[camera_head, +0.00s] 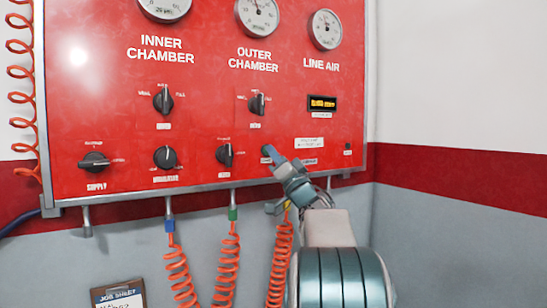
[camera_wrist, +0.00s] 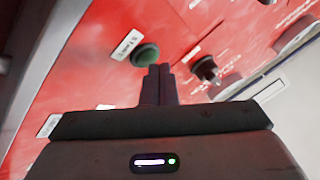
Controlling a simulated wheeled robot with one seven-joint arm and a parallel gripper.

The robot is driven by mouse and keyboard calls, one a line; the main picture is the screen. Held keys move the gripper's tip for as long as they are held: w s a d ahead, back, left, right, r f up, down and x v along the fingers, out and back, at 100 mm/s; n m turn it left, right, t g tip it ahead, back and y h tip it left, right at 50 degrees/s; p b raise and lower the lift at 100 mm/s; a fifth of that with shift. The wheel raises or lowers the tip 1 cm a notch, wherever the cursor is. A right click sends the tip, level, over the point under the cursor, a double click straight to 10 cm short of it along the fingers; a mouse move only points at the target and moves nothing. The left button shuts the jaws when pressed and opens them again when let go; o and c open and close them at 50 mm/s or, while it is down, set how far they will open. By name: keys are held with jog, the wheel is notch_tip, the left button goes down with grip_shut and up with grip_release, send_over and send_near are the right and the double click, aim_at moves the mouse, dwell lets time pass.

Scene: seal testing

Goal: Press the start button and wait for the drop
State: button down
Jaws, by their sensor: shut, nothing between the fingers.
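A round green button (camera_wrist: 146,54) with a small white label sits on the red panel in the wrist view; the label is too blurred to read. My gripper (camera_head: 268,150) is at the panel's lower right part in the head view, and its hand hides the button there. In the wrist view the gripper's fingers (camera_wrist: 160,69) are together and empty, with their tips right beside the green button's lower right edge. I cannot tell whether they touch it. An amber display (camera_head: 322,103) is lit on the panel; its text is unreadable.
The red panel (camera_head: 90,110) carries gauges above and several black knobs, one (camera_head: 224,155) just left of my gripper. Orange coiled hoses (camera_head: 226,265) hang below it. A job sheet clipboard (camera_head: 118,295) is at the bottom left. The wall to the right is clear.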

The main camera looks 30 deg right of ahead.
jog(key=shift+s, duration=0.2)
jog(key=s+b, duration=0.2)
jog(key=s, duration=0.3)
jog(key=shift+s+b, duration=0.35)
jog(key=shift+s, duration=0.05)
dwell(0.7)
jog(key=s+a+f+m+g+h, duration=0.1)
jog(key=s+a+f+g+h, duration=0.1)
jog(key=a+f+g, duration=0.35)
jog(key=s+a+f+g+h, duration=0.1)
jog(key=a+f+g+h, duration=0.15)
jog(key=f, duration=0.65)
jog(key=s+a+f+m+g+h, duration=0.1)
jog(key=s+a+f+g+h, duration=0.1)
jog(key=a+f+g, duration=0.45)
jog(key=s+a+f+n+g+y, duration=0.2)
jog(key=s+a+f, duration=0.4)
jog(key=s+f, duration=0.4)
jog(key=s+a+f+n+g+y, duration=0.2)
jog(key=s+a+f+n+g, duration=0.3)
jog(key=s+f, duration=0.5)
jog(key=shift+s+a+f+n, duration=0.4)
jog(key=shift+s+a+n, duration=0.4)
jog(key=shift+s+a, duration=0.2)
